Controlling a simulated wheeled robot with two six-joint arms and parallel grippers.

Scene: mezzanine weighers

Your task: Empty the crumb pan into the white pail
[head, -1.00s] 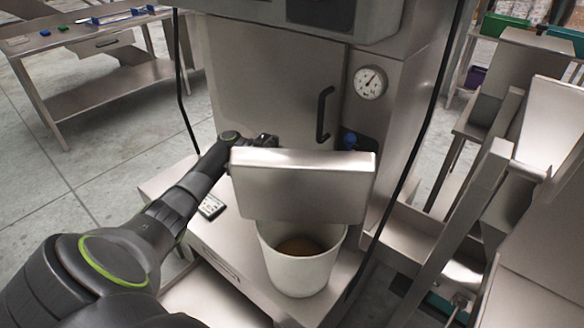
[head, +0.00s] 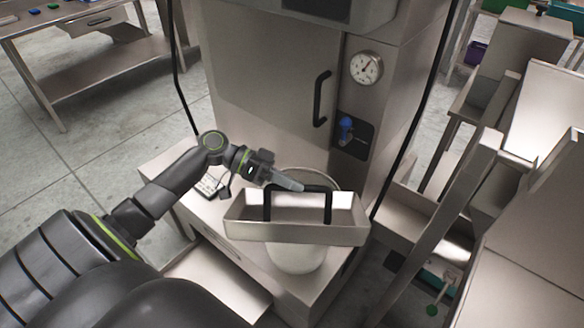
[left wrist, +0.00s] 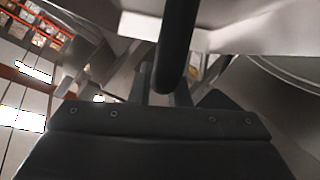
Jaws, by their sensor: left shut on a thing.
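The crumb pan (head: 295,231) is a shallow metal tray with a black bar handle (head: 298,188). It is roughly level above the white pail (head: 297,260), hiding much of it. The part of the pan's inside that I can see looks like bare metal. My left gripper (head: 299,187) is shut on the pan's handle. In the left wrist view the dark handle (left wrist: 177,45) runs up from between the fingers (left wrist: 160,97), with the pale pan (left wrist: 225,37) beyond. The pail's contents are hidden. My right gripper is not in view.
Metal chutes (head: 440,225) stand at the right. Open floor lies left.

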